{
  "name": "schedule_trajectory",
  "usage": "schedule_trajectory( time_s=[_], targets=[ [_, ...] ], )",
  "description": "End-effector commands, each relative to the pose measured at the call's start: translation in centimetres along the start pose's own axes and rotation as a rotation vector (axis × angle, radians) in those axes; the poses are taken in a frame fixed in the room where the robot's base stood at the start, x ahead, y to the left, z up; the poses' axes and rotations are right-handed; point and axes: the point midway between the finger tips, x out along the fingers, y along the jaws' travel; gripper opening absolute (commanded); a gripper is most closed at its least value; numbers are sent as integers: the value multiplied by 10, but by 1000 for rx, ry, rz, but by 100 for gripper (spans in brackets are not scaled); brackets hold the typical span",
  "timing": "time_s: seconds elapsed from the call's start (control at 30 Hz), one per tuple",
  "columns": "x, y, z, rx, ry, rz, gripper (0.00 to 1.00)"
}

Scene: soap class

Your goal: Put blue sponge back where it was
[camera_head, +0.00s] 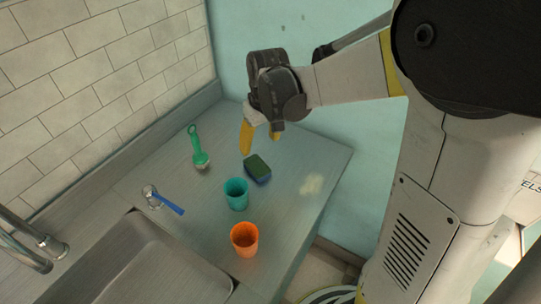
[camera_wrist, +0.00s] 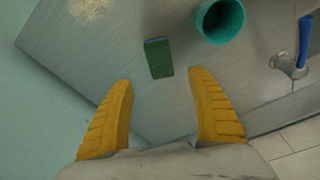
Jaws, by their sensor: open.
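A small sponge (camera_head: 257,169) with a dark green top and a blue lower side lies on the grey counter (camera_head: 300,160), just behind the teal cup. In the wrist view the sponge (camera_wrist: 159,58) shows its green face, ahead of the fingertips and between their lines. My gripper (camera_head: 261,137) is above the counter, behind the sponge, with its yellow fingers pointing down. In the wrist view my gripper (camera_wrist: 162,84) is spread open and nothing is between the fingers.
A teal cup (camera_head: 236,194) stands close to the sponge, and an orange cup (camera_head: 244,239) is nearer the front. A blue-handled item (camera_head: 168,203) rests by the sink (camera_head: 150,265). The counter right of the sponge is mostly clear, with a pale patch (camera_head: 311,184).

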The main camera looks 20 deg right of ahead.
Motion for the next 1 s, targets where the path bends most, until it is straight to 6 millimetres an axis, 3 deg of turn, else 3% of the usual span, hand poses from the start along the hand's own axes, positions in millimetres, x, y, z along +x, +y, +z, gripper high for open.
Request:
schedule_trajectory(
  time_s=[0.2, 0.4, 0.7, 1.0],
  targets=[
    [-59, -13, 42, 60, 122, 35, 68],
    [-96, -26, 89, 123, 254, 61, 68],
    [-111, -39, 143, 193, 408, 78, 68],
    [-111, -41, 151, 207, 440, 79, 68]
  ],
)
